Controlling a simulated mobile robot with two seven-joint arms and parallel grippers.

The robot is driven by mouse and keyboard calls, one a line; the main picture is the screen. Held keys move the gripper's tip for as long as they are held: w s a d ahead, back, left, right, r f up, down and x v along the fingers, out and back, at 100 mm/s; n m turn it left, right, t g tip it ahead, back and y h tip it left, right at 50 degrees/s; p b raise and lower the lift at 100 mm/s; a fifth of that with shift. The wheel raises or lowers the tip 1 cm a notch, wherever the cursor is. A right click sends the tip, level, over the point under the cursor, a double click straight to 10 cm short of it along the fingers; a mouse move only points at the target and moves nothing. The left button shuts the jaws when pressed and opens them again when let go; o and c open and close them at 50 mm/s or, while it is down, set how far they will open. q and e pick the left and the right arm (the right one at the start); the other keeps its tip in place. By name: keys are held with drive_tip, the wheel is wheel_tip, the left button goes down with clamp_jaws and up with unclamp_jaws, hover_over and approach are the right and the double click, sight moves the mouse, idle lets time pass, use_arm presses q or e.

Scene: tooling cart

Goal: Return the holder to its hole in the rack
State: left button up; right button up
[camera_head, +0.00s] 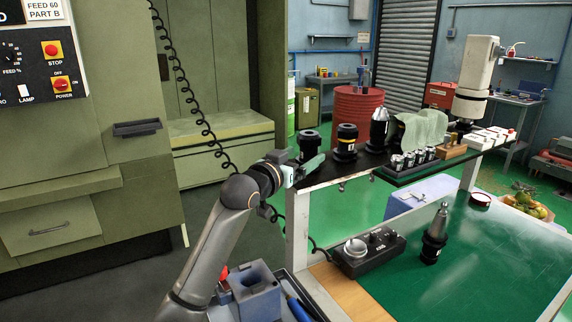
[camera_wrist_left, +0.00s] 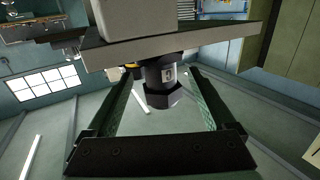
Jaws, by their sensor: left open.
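My left gripper (camera_head: 309,166) is at the left end of the dark rack (camera_head: 345,168), beside the leftmost black holder (camera_head: 310,140). In the left wrist view that holder (camera_wrist_left: 160,78) shows between the two open fingers (camera_wrist_left: 161,88), with clear gaps on both sides, so it is not gripped. Two more holders, one with a yellow-brown band (camera_head: 346,140) and one with a silver tip (camera_head: 379,126), stand in the rack to the right. Another black holder with a silver taper (camera_head: 435,236) stands upright on the green worktop (camera_head: 400,280). The rack's holes are hidden. My right gripper is not in view.
A black box with a silver dial (camera_head: 369,252) stands on the worktop's left side. A blue-grey block (camera_head: 257,290) is low beside my arm. The worktop's front is clear.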

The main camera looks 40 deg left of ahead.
use_arm(q)
drive_tip(key=s+d+b, duration=0.1)
drive_tip(key=s, duration=1)
drive_tip(key=shift+s+r, duration=0.3)
